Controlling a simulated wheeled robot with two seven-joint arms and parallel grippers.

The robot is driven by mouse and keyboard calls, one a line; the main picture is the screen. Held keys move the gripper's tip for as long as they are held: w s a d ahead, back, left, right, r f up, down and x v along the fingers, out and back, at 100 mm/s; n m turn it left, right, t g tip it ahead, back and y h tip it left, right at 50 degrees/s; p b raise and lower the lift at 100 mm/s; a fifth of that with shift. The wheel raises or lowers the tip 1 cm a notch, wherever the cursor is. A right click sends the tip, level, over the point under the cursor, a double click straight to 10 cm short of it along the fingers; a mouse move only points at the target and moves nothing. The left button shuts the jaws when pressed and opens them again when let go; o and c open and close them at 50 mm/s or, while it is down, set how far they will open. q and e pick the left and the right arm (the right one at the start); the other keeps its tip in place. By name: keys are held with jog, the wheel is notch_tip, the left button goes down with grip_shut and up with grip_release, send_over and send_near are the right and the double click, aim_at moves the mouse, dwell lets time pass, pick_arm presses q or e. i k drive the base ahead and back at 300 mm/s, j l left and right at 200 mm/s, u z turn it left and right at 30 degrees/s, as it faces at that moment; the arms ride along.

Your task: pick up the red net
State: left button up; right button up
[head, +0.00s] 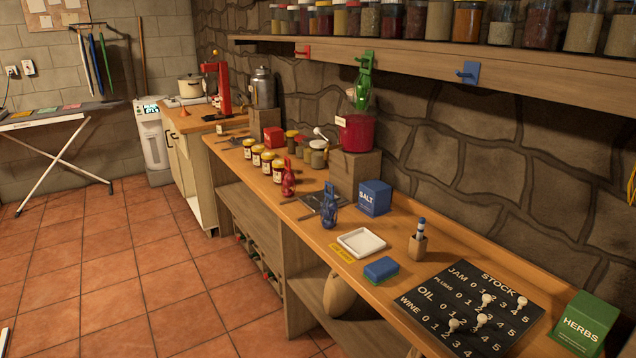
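The red net (289,180) is a small, dark red bundle standing on the wooden counter (308,228), just right of a row of lidded jars. A similar blue net (329,206) stands to its right, nearer the front edge, beside a dark flat slab. A green net (364,78) hangs from the green hook on the shelf. Neither of my grippers is in view.
A red hook (303,51) and a blue hook (468,72) on the shelf edge are empty. Jars (267,162), a blue salt box (374,197), a white tray (361,242) and a stock board (470,308) occupy the counter. The tiled floor (150,280) is largely clear.

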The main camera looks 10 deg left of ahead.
aim_at(289, 178)
jog(key=i+j+z, duration=0.35)
jog(key=j+z, duration=0.2)
jog(key=j, duration=0.15)
jog(key=i+j+z, duration=0.1)
jog(key=j, duration=0.35)
jog(key=i+j+z, duration=0.1)
jog(key=j, duration=0.4)
jog(key=i+j+z, duration=0.1)
jog(key=j, duration=0.35)
jog(key=i+j+z, duration=0.1)
jog(key=j, duration=0.4)
jog(key=i+j, duration=0.1)
jog(key=j, duration=0.45)
jog(key=i+j, duration=0.15)
jog(key=j, duration=0.4)
jog(key=i+j, duration=0.1)
jog(key=j, duration=0.5)
jog(key=i+j, duration=0.1)
jog(key=j, duration=0.45)
jog(key=i+j, duration=0.1)
jog(key=j, duration=0.45)
jog(key=i+z, duration=0.05)
